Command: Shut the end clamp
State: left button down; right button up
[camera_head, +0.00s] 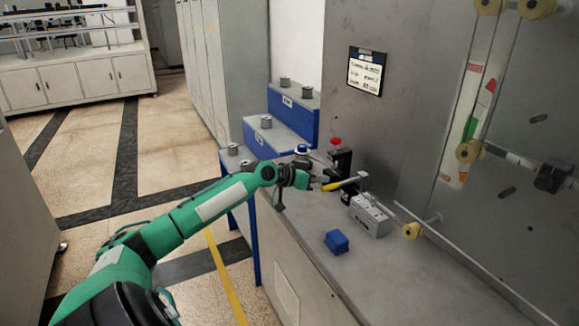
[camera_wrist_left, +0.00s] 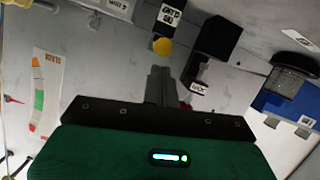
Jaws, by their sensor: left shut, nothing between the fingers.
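A lever with a yellow grip (camera_head: 331,186) and a bare metal bar stands out over the bench, beside a black upright block (camera_head: 342,160) with a red knob (camera_head: 336,141) on top. I take these to be the end clamp; how the lever joins the block is hidden. My left gripper (camera_head: 314,183) is shut and empty at the yellow end. In the left wrist view its fingertips (camera_wrist_left: 159,70) point at a round yellow end (camera_wrist_left: 162,46), with a small gap in the picture; contact cannot be told. The black block (camera_wrist_left: 215,45) shows beside it. My right gripper is not in view.
A grey metal block (camera_head: 372,215) and a small blue block (camera_head: 337,241) sit on the bench (camera_head: 385,265). Blue steps (camera_head: 290,125) with grey cylinders stand behind. A steel panel with yellow rollers (camera_head: 470,151) rises at the right. The bench front is clear.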

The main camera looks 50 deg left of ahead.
pick_arm(q)
jog(key=r+v, duration=0.1)
jog(key=v, duration=1)
jog(key=shift+w+r+b, duration=0.3)
jog(key=shift+w, duration=0.1)
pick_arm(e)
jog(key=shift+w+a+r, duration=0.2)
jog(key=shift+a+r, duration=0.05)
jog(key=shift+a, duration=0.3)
pick_arm(q)
jog(key=shift+a, duration=0.1)
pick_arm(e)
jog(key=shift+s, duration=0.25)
